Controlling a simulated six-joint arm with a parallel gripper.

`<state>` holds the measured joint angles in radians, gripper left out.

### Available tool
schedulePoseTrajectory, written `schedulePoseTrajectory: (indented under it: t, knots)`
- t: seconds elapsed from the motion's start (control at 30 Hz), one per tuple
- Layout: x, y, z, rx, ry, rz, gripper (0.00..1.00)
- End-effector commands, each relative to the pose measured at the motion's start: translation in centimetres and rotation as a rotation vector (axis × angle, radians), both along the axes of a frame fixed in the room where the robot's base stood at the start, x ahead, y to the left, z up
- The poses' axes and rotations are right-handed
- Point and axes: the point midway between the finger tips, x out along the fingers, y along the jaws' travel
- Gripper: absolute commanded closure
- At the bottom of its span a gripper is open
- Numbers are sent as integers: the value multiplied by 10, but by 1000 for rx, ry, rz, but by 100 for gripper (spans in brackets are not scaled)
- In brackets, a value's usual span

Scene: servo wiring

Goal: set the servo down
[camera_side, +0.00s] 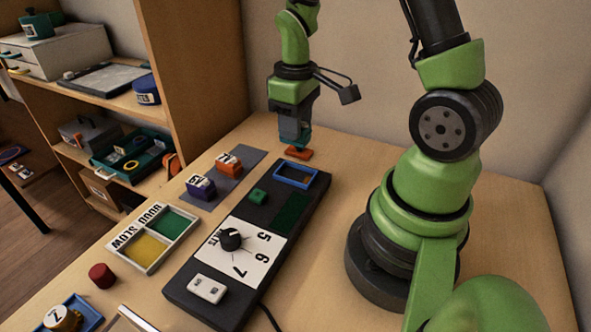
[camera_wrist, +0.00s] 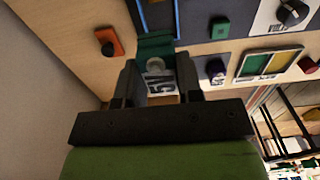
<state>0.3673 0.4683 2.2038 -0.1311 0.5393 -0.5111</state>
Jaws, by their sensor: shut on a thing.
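My gripper (camera_wrist: 157,75) is shut on a teal servo, seen as a small teal body (camera_side: 298,142) below the jaws in the side view. In the wrist view its teal end (camera_wrist: 155,46) shows between the fingertips; the jaws hide much of it. A flat orange piece (camera_side: 299,154) lies on the table just below and slightly right of the jaws in the side view. I cannot tell whether the servo touches anything below.
A black panel (camera_side: 256,255) with a dial and a blue-rimmed recess (camera_side: 296,174) lies nearby. Orange (camera_side: 229,163) and purple (camera_side: 201,186) labelled blocks stand on a grey mat (camera_side: 240,182). A green-and-yellow tray (camera_side: 153,238) is nearer. The wall rises behind.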

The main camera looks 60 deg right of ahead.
Motion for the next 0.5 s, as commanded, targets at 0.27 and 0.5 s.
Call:
schedulePoseTrajectory:
  t: [0.27,0.5]
  knots:
    - [-1,0,-43,2,5,-1,91]
    - [-1,0,-74,3,7,-1,91]
